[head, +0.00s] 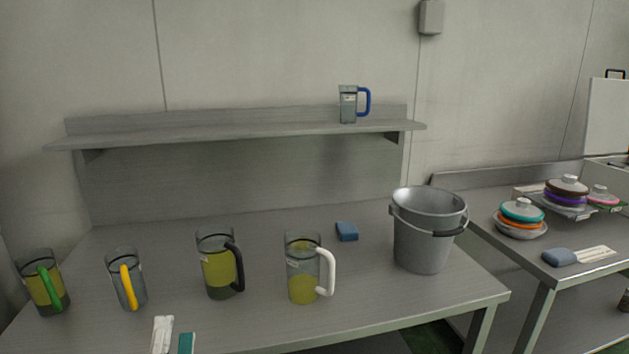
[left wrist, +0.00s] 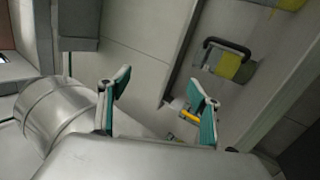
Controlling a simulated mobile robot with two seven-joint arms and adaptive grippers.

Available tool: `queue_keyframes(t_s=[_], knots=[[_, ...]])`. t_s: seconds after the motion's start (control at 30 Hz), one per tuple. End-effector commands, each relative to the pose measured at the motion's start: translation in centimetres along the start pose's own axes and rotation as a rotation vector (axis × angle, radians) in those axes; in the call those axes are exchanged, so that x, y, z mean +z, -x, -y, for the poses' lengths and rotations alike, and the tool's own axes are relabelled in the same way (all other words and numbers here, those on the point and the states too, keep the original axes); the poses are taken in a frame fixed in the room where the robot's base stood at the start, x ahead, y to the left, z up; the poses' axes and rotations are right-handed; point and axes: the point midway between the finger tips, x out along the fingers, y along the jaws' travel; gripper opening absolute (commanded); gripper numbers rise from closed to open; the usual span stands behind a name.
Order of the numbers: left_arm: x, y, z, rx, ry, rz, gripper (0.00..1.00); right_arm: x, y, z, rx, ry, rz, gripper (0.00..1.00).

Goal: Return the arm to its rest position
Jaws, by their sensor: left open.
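My left gripper (head: 174,338) shows only its fingertips at the bottom edge of the head view, in front of the jugs. In the left wrist view its two teal-padded fingers (left wrist: 160,100) stand wide apart with nothing between them. The rest of the left arm is out of the head view. My right gripper is not in view. Near the left fingers on the table stand a jug with a yellow handle (head: 127,280) and a jug with a black handle (head: 219,265); the black-handled jug also shows in the left wrist view (left wrist: 232,68).
A green-handled jug (head: 43,284) and a white-handled jug (head: 302,268) stand on the same table. A grey bucket (head: 422,240) and blue sponge (head: 346,231) are right. A blue-handled jug (head: 348,103) stands on the wall shelf (head: 220,133). The side table (head: 480,210) holds lidded bowls.

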Motion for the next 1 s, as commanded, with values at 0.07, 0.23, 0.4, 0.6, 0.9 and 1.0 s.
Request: queue_keyframes(t_s=[0.07, 0.23, 0.4, 0.6, 0.9, 1.0], knots=[[2.7, 1.9, 2.0, -0.056, -0.269, 0.164, 0.63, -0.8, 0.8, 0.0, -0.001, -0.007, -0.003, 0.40], [5.6, 9.4, 10.4, -0.209, -0.803, 0.538, 0.63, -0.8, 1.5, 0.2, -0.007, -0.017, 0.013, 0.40], [3.9, 18.3, 17.6, -0.352, -1.191, 0.869, 0.63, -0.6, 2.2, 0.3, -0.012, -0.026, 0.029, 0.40], [-0.2, 26.1, 22.0, -0.466, -1.461, 1.143, 0.63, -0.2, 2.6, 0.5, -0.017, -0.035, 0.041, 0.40], [-2.0, 29.0, 23.3, -0.506, -1.549, 1.245, 0.63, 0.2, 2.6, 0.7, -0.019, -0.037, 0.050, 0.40], [-2.0, 29.0, 23.3, -0.506, -1.548, 1.243, 0.63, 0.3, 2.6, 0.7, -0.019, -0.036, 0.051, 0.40]])
